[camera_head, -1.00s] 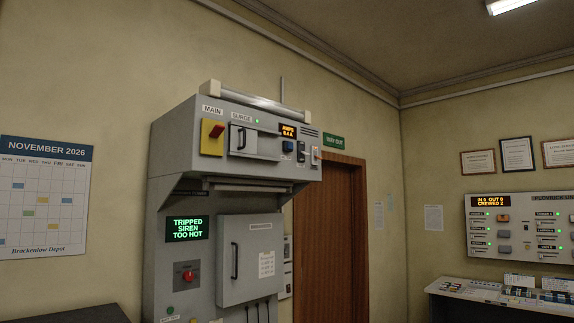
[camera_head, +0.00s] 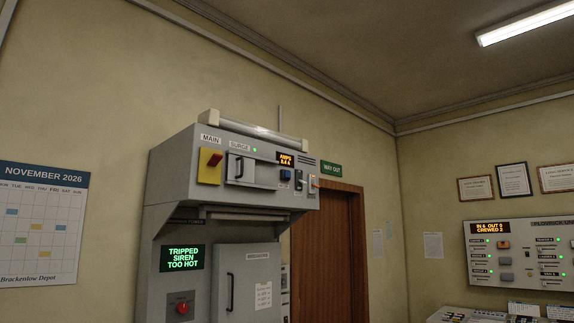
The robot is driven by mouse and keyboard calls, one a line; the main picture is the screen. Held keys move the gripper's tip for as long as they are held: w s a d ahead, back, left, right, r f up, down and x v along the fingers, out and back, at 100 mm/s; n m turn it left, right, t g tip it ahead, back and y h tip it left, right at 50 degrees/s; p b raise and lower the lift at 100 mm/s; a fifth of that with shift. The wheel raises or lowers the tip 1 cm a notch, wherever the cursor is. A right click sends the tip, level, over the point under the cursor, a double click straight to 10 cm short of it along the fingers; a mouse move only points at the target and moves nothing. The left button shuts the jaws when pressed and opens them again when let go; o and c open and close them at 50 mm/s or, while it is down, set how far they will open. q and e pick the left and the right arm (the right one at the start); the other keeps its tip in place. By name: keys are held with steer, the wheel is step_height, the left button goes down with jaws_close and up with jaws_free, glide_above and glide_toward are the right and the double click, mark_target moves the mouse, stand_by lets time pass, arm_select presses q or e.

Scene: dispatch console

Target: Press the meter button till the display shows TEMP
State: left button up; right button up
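The meter display (camera_head: 286,159) is a small black window with orange text on the upper front of the grey cabinet (camera_head: 177,165). Its top line reads AMPS, with a small figure below it. Right under it is a blue button (camera_head: 286,174), which looks like the meter button. Nothing touches the button or covers the display. Neither of my grippers is in view.
Left of the meter are a red switch on a yellow plate (camera_head: 208,177) marked MAIN and the SURGE panel (camera_head: 240,170). A dark rocker switch (camera_head: 299,175) is close on the right. Below, a green-lettered screen (camera_head: 182,258) reads TRIPPED SIREN TOO HOT.

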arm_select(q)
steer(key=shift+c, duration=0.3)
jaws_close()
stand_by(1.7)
